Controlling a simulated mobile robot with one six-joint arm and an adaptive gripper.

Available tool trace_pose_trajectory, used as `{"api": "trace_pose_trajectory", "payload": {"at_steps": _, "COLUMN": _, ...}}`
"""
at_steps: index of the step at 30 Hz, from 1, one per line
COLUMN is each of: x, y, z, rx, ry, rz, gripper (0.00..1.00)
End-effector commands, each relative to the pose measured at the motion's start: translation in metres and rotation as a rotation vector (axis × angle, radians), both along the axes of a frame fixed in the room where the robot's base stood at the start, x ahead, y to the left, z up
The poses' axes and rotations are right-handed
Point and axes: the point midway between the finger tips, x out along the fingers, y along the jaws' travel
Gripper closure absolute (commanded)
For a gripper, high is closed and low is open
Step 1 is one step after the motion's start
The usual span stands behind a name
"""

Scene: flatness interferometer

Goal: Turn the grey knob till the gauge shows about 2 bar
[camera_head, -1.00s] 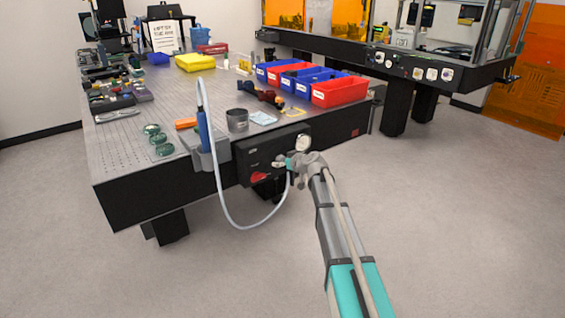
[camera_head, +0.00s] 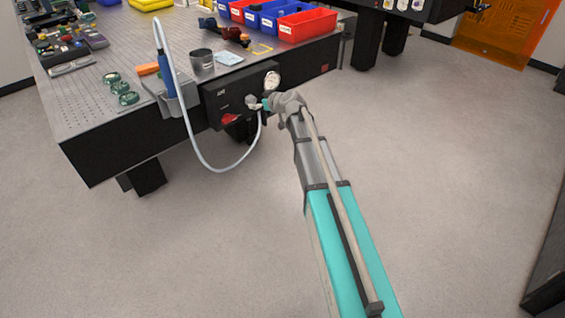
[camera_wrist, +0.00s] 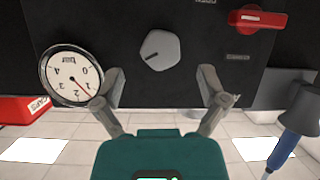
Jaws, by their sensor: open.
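The grey knob (camera_wrist: 160,50) sits on a dark panel (camera_wrist: 110,22) on the table's side. In the wrist view it lies ahead of and between the spread fingers of my gripper (camera_wrist: 161,80), which is open; no finger visibly grips it. A round white gauge (camera_wrist: 72,76) is left of the knob, with a thin red needle that seems to point near the 1. The gauge also shows in the head view (camera_head: 272,80), just above my gripper (camera_head: 262,103). The knob is hard to make out there.
A red switch handle (camera_wrist: 258,19) is on the same panel. A blue-handled tool (camera_head: 168,75) with a pale hose (camera_head: 205,168) stands in a grey holder beside the panel. Red and blue bins (camera_head: 308,24) are on the table. The floor in front is clear.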

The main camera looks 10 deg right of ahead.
Motion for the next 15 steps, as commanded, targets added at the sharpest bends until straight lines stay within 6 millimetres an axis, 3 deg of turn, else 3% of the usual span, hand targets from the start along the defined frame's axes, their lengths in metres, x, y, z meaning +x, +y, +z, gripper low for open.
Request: {"api": "trace_pose_trajectory", "payload": {"at_steps": 15, "x": -0.061, "y": -0.036, "z": 0.031, "rx": 0.001, "ry": 0.0, "rz": 0.0, "gripper": 0.07}}
